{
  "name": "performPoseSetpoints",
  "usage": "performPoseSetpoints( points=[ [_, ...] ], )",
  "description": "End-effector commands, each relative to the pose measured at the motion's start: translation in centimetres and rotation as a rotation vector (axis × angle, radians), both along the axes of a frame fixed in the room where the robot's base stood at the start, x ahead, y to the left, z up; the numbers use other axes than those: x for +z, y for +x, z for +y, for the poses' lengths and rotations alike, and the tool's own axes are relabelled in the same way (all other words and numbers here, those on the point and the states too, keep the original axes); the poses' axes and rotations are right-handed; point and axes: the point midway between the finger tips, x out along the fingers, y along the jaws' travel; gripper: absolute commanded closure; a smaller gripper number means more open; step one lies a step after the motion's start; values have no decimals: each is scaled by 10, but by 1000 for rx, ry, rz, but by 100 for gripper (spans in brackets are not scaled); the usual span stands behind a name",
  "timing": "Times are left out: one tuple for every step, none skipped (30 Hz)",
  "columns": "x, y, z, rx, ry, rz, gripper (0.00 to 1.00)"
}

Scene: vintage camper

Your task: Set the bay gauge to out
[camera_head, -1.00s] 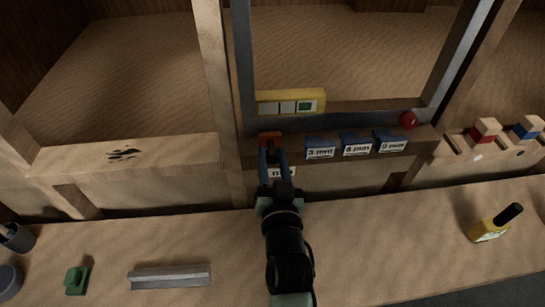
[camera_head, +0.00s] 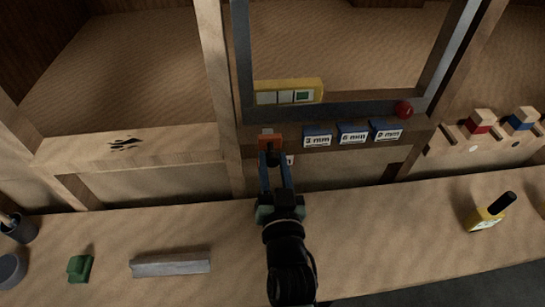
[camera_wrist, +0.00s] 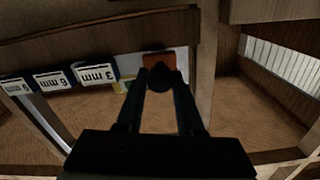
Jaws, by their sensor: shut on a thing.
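A yellow strip (camera_head: 289,92) with three small windows sits at the lower left corner of the grey frame. Its right window is green and the other two are pale. I cannot read any marking that names it as the bay gauge. Below it, an orange block (camera_head: 270,138) is on the wooden rail; it also shows in the wrist view (camera_wrist: 158,60). My gripper (camera_head: 273,158) is at the rail, just in front of the orange block. Its fingertips (camera_wrist: 160,78) are shut on a dark rounded knob (camera_wrist: 160,85). The fingers partly hide a small white label (camera_head: 290,160).
Blue blocks labelled 3 mm (camera_head: 317,138), 6 mm (camera_head: 353,134) and 9 mm (camera_head: 386,132) line the rail to the right. A red ball (camera_head: 403,109) is on the frame. A grey bar (camera_head: 170,264), green block (camera_head: 80,268) and yellow black-handled object (camera_head: 489,214) lie on the counter.

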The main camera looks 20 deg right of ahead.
Motion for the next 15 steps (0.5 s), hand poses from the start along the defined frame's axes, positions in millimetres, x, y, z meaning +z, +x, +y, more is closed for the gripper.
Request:
performPoseSetpoints(
  points=[
    [-2, -1, 0, -1, 1, 4, 100],
    [-2, -1, 0, -1, 1, 4, 100],
    [-2, -1, 0, -1, 1, 4, 100],
    [-2, 0, 0, -1, 1, 4, 100],
    [-2, 0, 0, -1, 1, 4, 60],
    [-2, 0, 0, -1, 1, 4, 53],
    [-2, 0, 0, -1, 1, 4, 47],
    [-2, 0, 0, -1, 1, 4, 42],
    [-2, 0, 0, 0, 1, 4, 35],
    [-2, 0, 0, 0, 1, 3, 34],
    [-2, 0, 0, 0, 1, 3, 34],
    [-1, 0, 0, 0, 1, 3, 34],
    [-1, 0, 0, 0, 1, 3, 34],
    [-1, 0, 0, -1, 1, 2, 34],
    [-1, 0, 0, -1, 1, 2, 34]
  ],
)
